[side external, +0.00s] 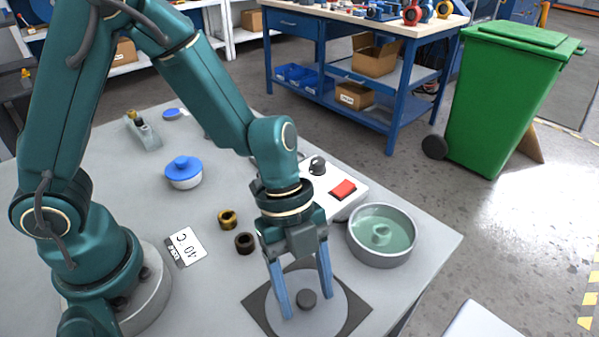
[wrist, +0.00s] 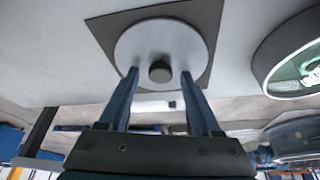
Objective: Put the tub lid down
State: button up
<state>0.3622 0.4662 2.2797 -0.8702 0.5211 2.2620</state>
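The tub lid (side external: 290,316) is a flat light-grey disc with a dark round knob (side external: 306,299) at its centre. It lies flat on a dark square mat (side external: 257,301) near the front of the table; the wrist view also shows the lid (wrist: 160,42) on the mat. My gripper (side external: 307,309) points down over the lid, its two blue fingers apart on either side of the knob. In the wrist view a gap shows between the knob and each fingertip (wrist: 160,74). Whether the fingertips touch the disc is unclear.
A round metal tub (side external: 381,262) holding green liquid and a submerged part stands uncovered right of the mat. Behind my gripper is a white box (side external: 350,205) with a red switch. Brass and dark rings (side external: 244,243), a label card (side external: 185,246) and a blue-lidded pot (side external: 183,173) lie left.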

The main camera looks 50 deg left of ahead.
jog(key=shift+w+a+r, duration=0.1)
jog(key=shift+w+r, duration=0.05)
jog(key=shift+r, duration=0.4)
jog(key=s+v, duration=0.1)
jog(key=v, duration=1)
jog(key=s+a+r+n+t+y, duration=0.1)
jog(key=a+n, duration=0.4)
jog(key=n, duration=0.5)
jog(key=s+a+r+n+t+y, duration=0.2)
jog(key=a+n+t, duration=0.3)
jog(key=n, duration=0.6)
jog(key=shift+s+a+t+y, duration=0.4)
jog(key=shift+s+y, duration=0.3)
jog(key=shift+s, duration=0.15)
